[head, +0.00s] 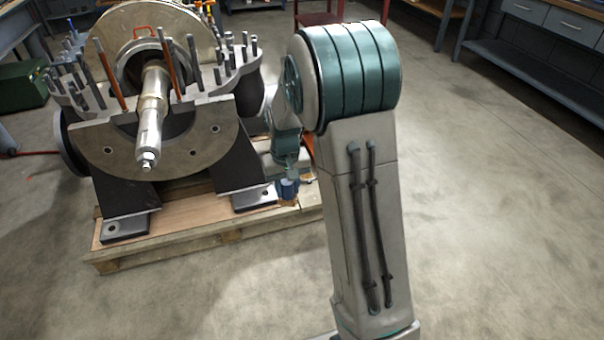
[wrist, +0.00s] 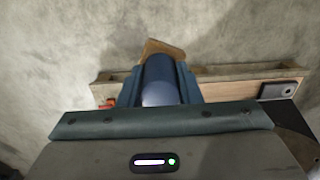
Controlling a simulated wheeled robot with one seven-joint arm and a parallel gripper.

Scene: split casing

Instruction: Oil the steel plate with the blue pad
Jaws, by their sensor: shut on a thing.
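My gripper (head: 288,172) is low beside the right side of the casing, over the pallet's right end, and partly hidden by my arm. It points down and is shut on a blue cylindrical thing (head: 289,188), likely the blue pad. In the wrist view the blue pad (wrist: 160,80) sits between the fingers. A tan piece (wrist: 160,48) shows past its end; I cannot tell whether they touch. I cannot make out a separate steel plate for sure. A grey metal foot plate (head: 255,197) lies on the pallet, left of the gripper.
The split casing (head: 165,150) with upright studs and a shaft (head: 151,118) stands on a wooden pallet (head: 170,243). Its foot also shows at right in the wrist view (wrist: 278,90). Benches (head: 545,75) line the back right. The floor at right is clear.

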